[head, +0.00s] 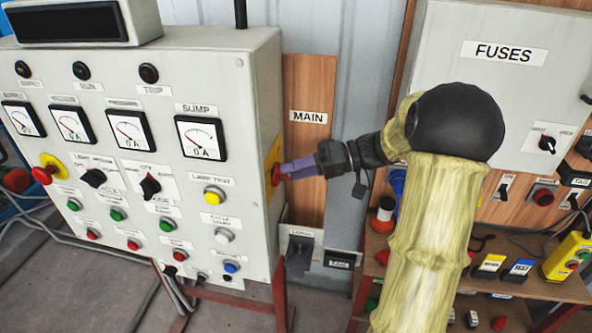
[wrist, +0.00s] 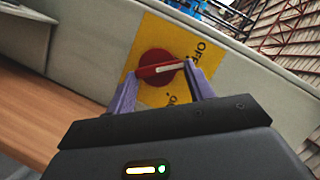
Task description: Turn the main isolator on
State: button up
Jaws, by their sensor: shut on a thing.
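The main isolator is a red rotary knob (wrist: 158,70) on a yellow plate (wrist: 150,95), on the right side wall of the grey control cabinet. In the head view the knob (head: 276,175) shows edge-on at that wall. My gripper (wrist: 160,74) has its purple fingers on either side of the knob's handle, shut on it. A white line on the handle points right in the wrist view, towards the side with the word OFF. A second word lower on the plate is partly hidden and hard to read. My gripper (head: 280,172) reaches the knob from the right.
The grey cabinet (head: 250,100) carries gauges, lamps, buttons and a red emergency stop (head: 42,174). A MAIN label (head: 308,117) is on the wooden board behind. A FUSES box (head: 500,85) hangs at the right, above a bench (head: 540,288) with loose switches and buttons.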

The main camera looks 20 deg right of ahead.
jog(key=shift+w+d+f+m+t+y+p, duration=0.1)
jog(key=shift+f+m+t+y+p, duration=0.25)
jog(key=shift+m+y+p, duration=1.5)
jog(key=shift+f+m+t+p, duration=0.3)
jog(key=shift+m, duration=3.2)
jog(key=shift+w+d+f+m+t+y+p, duration=0.1)
jog(key=shift+f+m+t+y+p, duration=0.25)
jog(key=shift+m+y+p, duration=1.5)
jog(key=shift+m+h+b, duration=0.7)
jog(key=shift+m+h, duration=0.2)
jog(key=o, duration=1)
